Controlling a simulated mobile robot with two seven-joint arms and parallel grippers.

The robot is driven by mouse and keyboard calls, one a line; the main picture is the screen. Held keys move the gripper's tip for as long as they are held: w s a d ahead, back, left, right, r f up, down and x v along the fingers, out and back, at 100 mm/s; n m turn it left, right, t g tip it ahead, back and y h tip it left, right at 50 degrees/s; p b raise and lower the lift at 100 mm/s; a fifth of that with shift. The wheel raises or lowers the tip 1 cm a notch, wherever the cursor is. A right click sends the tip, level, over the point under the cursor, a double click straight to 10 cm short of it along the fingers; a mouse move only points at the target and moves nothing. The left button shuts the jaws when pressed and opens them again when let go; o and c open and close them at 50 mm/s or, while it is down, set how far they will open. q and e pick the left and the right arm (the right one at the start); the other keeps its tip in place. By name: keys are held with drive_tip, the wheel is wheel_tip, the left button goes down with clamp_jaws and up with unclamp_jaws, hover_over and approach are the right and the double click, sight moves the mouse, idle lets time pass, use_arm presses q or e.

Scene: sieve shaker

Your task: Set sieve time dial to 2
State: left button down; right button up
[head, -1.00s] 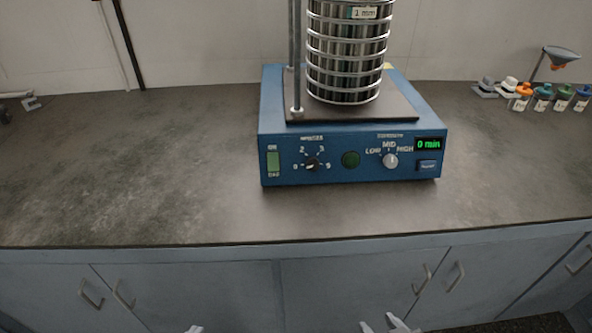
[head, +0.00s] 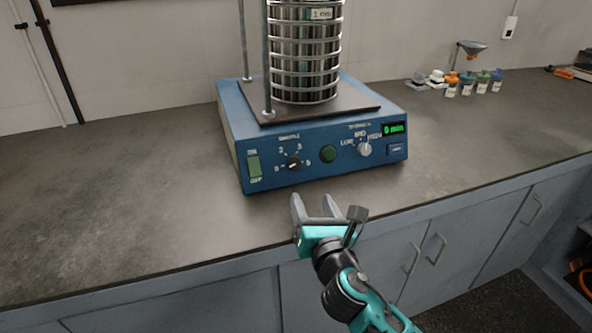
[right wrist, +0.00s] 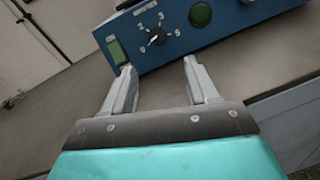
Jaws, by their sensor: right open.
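The blue sieve shaker (head: 230,125) stands on the counter with a stack of metal sieves (head: 305,55) on top. Its black time dial (head: 293,163) sits on the front panel, ringed by white numbers, right of the green on/off switch (head: 254,166). The display (head: 394,128) reads 0 min. In the right wrist view the dial (right wrist: 156,36) shows ahead, beyond and between the fingertips. My right gripper (head: 316,198) is open and empty, in front of and below the panel, apart from the dial. My left gripper is not in view.
A round green button (head: 328,153) and the intensity knob (head: 364,149) are on the same panel. Small bottles (head: 467,84) and a funnel (head: 471,47) stand at the back right. The counter (head: 120,190) left of the shaker is clear.

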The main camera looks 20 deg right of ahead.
sight(296, 164)
drive_tip(key=shift+w+a+r+n, duration=0.1)
drive_tip(key=shift+w+r+n, duration=0.05)
drive_tip(key=shift+w+n, duration=0.15)
drive_tip(key=shift+w, duration=0.35)
drive_tip(key=w, duration=0.4)
drive_tip(key=w+b, duration=0.1)
drive_tip(key=w, duration=0.3)
drive_tip(key=w+d, duration=0.1)
drive_tip(key=w, duration=0.3)
drive_tip(key=shift+b, duration=0.4)
drive_tip(key=shift+s, duration=0.1)
drive_tip(key=c, duration=1)
